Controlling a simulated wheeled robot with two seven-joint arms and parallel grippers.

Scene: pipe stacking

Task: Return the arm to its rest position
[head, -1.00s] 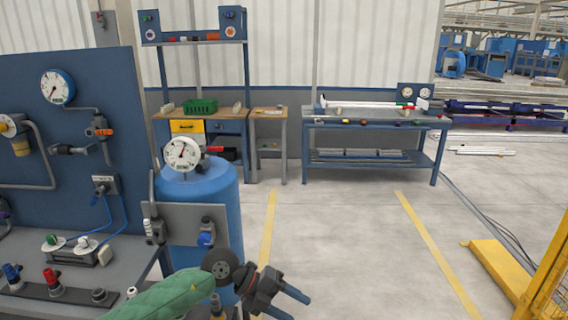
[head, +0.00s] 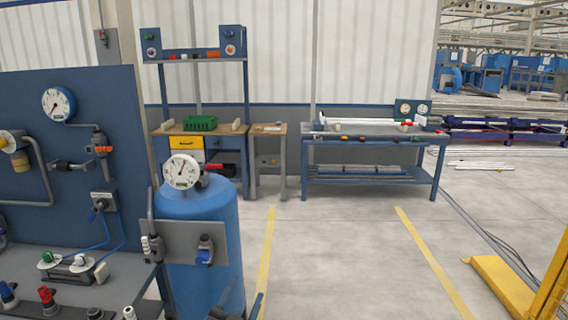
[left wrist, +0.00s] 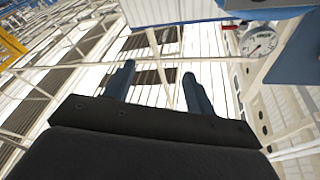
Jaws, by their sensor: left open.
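My left gripper (left wrist: 158,70) shows in the left wrist view with its two blue fingers apart and nothing between them. Behind the fingers are roof beams and bright wall panels. In the head view only a thin blue finger and a dark bit of this gripper (head: 250,308) show at the bottom edge, by the foot of the blue tank (head: 203,240). The rest of the left arm is below the picture. My right gripper is in neither view.
A blue panel (head: 75,170) with gauges and pipes stands at the left, above a grey bench (head: 120,262) with fittings. Farther back are a workbench with a green crate (head: 200,123) and a long blue table (head: 375,130). A yellow barrier (head: 500,285) is at the right. The middle floor is clear.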

